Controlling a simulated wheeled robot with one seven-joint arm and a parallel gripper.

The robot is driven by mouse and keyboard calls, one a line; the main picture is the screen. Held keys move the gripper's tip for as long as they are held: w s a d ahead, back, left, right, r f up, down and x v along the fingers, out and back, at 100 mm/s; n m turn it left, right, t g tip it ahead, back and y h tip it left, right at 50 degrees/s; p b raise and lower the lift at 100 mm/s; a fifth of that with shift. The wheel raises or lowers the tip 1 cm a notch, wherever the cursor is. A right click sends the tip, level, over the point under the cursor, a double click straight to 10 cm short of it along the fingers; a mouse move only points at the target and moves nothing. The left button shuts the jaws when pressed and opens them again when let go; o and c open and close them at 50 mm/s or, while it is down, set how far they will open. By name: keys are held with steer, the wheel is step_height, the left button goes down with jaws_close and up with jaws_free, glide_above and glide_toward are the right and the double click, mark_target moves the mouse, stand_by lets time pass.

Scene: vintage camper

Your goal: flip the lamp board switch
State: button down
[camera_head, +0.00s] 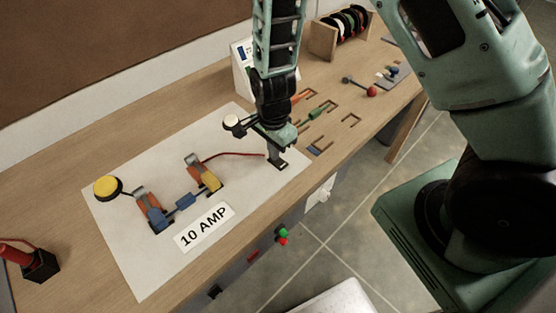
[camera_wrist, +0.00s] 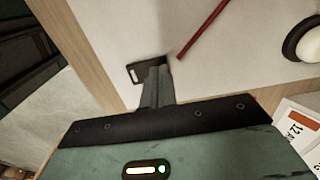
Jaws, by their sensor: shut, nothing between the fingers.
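The lamp board is a white panel (camera_head: 150,265) lying on the wooden bench. It carries a yellow round part (camera_head: 107,187) on a black base, two orange-and-metal holders (camera_head: 149,212) with blue pieces between them, a red wire (camera_head: 235,155) and a "10 AMP" label (camera_head: 204,227). A white round part (camera_head: 232,121) on a black base is at its far side, also in the wrist view (camera_wrist: 303,40). My gripper (camera_head: 275,160) is shut and empty, pointing down at a small black slotted plate (camera_wrist: 146,70), which looks like the switch. The fingertips (camera_wrist: 156,84) overlap its edge; contact is unclear.
Beyond the board are slots with coloured pieces (camera_head: 318,112), a white box (camera_head: 240,70), a wooden rack of spools (camera_head: 340,32) and a red-ended rod (camera_head: 360,86). A black block with a red part (camera_head: 38,266) is at left. Red and green buttons (camera_head: 281,235) are on the bench front.

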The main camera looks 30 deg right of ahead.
step_height(320, 180, up, 7)
steer(key=p, duration=0.6)
stand_by(0.3)
stand_by(0.4)
steer(key=s+a+r+n+y+b, duration=0.2)
steer(key=s+a+r+n+b, duration=0.3)
steer(key=s+a+r+n, duration=0.4)
steer(key=s+d+r+n+b, duration=0.1)
steer(key=s+n, duration=0.4)
steer(key=n, duration=0.1)
steer(key=s+d+r+n+h+b, duration=0.1)
steer(key=s+r+n+b, duration=0.1)
steer(key=s+n, duration=0.4)
steer(key=shift+d+r+n+b, duration=0.3)
steer(key=shift+d+n, duration=0.05)
steer(key=shift+n, duration=0.25)
